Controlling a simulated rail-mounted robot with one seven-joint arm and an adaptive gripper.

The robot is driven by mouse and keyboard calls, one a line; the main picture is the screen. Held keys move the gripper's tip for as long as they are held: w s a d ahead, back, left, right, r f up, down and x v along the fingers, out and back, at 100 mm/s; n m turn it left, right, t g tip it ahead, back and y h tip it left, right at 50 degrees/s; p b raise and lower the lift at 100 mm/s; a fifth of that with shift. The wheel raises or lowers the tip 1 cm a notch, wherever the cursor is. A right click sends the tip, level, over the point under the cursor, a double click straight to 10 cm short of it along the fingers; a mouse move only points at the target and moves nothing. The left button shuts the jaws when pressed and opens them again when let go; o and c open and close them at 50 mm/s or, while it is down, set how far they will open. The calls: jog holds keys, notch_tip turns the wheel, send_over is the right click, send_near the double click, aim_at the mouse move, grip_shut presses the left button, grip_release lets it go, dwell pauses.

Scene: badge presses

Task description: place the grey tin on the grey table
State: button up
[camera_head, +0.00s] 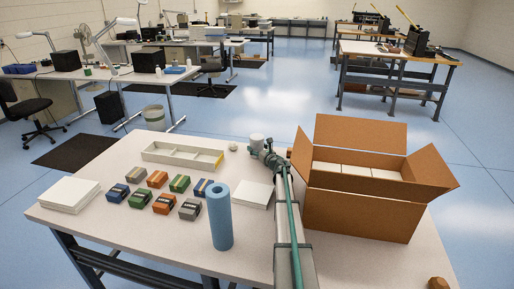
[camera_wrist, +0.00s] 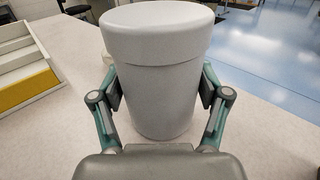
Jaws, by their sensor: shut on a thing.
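The grey tin (camera_head: 257,141) is a pale cylinder with a wide lid. It is upright at the far side of the grey table (camera_head: 140,228), near the middle of its far edge. In the wrist view the tin (camera_wrist: 158,75) fills the centre, with the speckled table top (camera_wrist: 265,125) behind and around it. My gripper (camera_head: 264,153) is shut on the tin, one finger on each side of its body. I cannot tell whether the tin's base touches the table; its lower front is partly hidden by my gripper.
A divided tray (camera_head: 183,157) lies left of the tin, with several small coloured boxes (camera_head: 159,180) before it. A blue roll (camera_head: 219,216) stands nearer. An open cardboard box (camera_head: 359,215) stands right of my arm. White sheets (camera_head: 70,195) lie at left. The table's front left is clear.

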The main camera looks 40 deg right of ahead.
jog(key=shift+f+b, duration=0.15)
jog(key=shift+b, duration=0.15)
jog(key=o, duration=1.5)
jog(key=shift+c, duration=0.2)
jog(key=shift+r+p, duration=0.3)
jog(key=shift+p, duration=0.1)
jog(key=s, duration=0.1)
jog(key=s+b, duration=0.1)
jog(key=s, duration=0.2)
jog(key=shift+s+a+f, duration=0.15)
jog(key=shift+s+a, duration=0.1)
jog(key=shift+a, duration=0.05)
jog(key=shift+s, duration=0.5)
